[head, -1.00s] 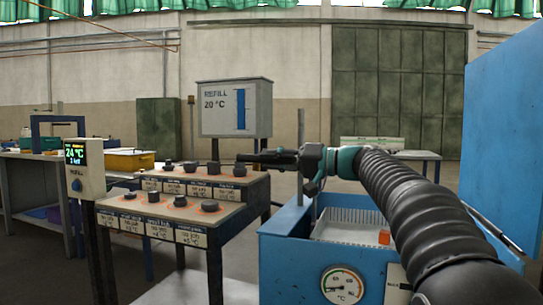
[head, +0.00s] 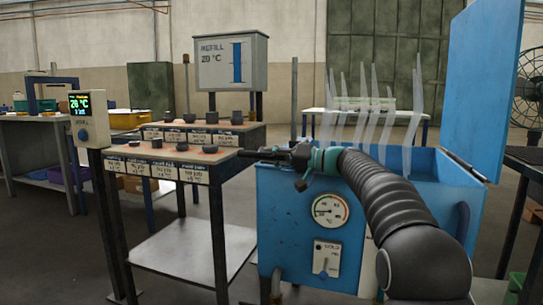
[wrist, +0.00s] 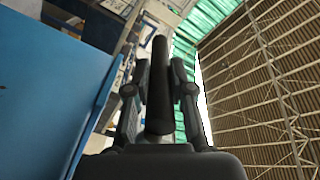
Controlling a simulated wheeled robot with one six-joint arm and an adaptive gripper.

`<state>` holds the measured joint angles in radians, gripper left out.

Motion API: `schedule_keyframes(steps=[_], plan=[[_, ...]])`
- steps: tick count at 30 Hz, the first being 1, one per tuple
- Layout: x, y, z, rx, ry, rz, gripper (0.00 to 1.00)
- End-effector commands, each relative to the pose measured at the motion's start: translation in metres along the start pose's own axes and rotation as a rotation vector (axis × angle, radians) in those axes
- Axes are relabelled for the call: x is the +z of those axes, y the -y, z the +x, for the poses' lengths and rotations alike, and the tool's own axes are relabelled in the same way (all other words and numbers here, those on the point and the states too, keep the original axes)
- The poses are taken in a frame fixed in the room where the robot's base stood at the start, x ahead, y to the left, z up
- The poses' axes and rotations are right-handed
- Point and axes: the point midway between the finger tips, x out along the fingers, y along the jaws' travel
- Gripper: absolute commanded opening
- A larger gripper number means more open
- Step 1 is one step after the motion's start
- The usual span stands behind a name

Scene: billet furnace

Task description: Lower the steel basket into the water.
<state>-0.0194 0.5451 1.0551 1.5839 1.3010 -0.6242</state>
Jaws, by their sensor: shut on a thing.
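The steel basket is not visible now; the blue tank (head: 285,225) hides its inside behind its front wall. Several wisps of pale steam (head: 372,105) rise from the tank. My gripper (head: 262,153) is at the tank's front left corner, about level with the rim, and points left. In the wrist view my gripper (wrist: 160,70) is shut on a dark round bar (wrist: 158,95). I cannot tell what the bar joins to.
A rack with labelled slots and dark pucks (head: 170,155) stands just left of my gripper. The raised blue lid (head: 487,85) is on the right. A temperature dial (head: 330,210) is on the tank front. A display post (head: 88,118) stands at left.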

Motion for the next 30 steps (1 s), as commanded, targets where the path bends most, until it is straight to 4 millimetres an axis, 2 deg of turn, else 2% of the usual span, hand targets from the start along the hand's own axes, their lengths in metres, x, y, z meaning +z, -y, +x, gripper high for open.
schedule_keyframes(steps=[1,8,9,12,25,30], plan=[[0.004,-0.007,-0.001,0.007,0.008,0.007,0.00],[0.005,-0.009,0.000,0.008,0.010,0.010,0.00],[0.005,-0.009,0.001,0.007,0.011,0.010,0.27],[0.005,-0.008,0.001,0.007,0.011,0.009,0.47],[0.003,-0.004,0.000,0.004,0.005,0.004,0.47],[0.001,-0.004,-0.016,0.006,0.002,0.004,0.47]])
